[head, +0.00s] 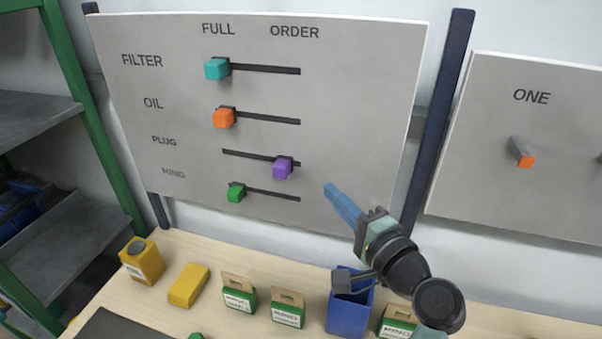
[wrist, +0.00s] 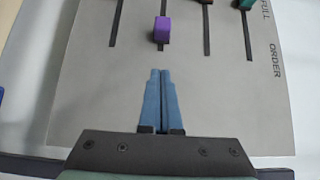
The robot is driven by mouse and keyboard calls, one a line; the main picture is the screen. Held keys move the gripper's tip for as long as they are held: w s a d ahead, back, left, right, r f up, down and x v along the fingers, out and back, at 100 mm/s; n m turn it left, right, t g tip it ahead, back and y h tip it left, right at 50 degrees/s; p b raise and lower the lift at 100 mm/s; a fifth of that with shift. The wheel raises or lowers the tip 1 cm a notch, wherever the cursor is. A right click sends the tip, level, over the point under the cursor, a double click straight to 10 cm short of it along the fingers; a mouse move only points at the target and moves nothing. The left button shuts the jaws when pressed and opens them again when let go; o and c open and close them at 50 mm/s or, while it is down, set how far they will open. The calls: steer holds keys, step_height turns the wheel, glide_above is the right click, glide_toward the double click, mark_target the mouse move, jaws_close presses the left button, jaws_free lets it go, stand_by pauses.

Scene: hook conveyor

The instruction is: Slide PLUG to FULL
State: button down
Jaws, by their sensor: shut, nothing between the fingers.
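The PLUG row's purple slider knob (head: 282,168) sits toward the right, ORDER end of its dark slot on the grey board (head: 350,60). The FULL label (head: 218,29) is above the left ends of the slots. My gripper (head: 329,188) has its blue fingers closed together, to the right of and slightly below the purple knob, apart from it. In the wrist view the purple knob (wrist: 162,30) is straight ahead of the closed fingertips (wrist: 160,72), with a gap between them.
The cyan FILTER knob (head: 216,68), orange OIL knob (head: 223,118) and green RING knob (head: 236,192) are at the left ends of their slots. Below, a wooden table (head: 215,260) holds yellow items, small labelled boxes and a blue bin (head: 345,312). Another board (head: 480,150) stands right.

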mark_target(290, 167)
steer(key=w+a+p, duration=0.2)
steer(key=w+a, duration=0.2)
steer(key=a, duration=0.1)
steer(key=shift+w+r, duration=0.1)
steer(key=shift+w, duration=0.3)
steer(key=shift+w+a, duration=0.15)
steer(key=shift+a, duration=0.25)
steer(key=w+a, duration=0.3)
steer(key=a, duration=0.8)
steer(key=shift+w, duration=0.25)
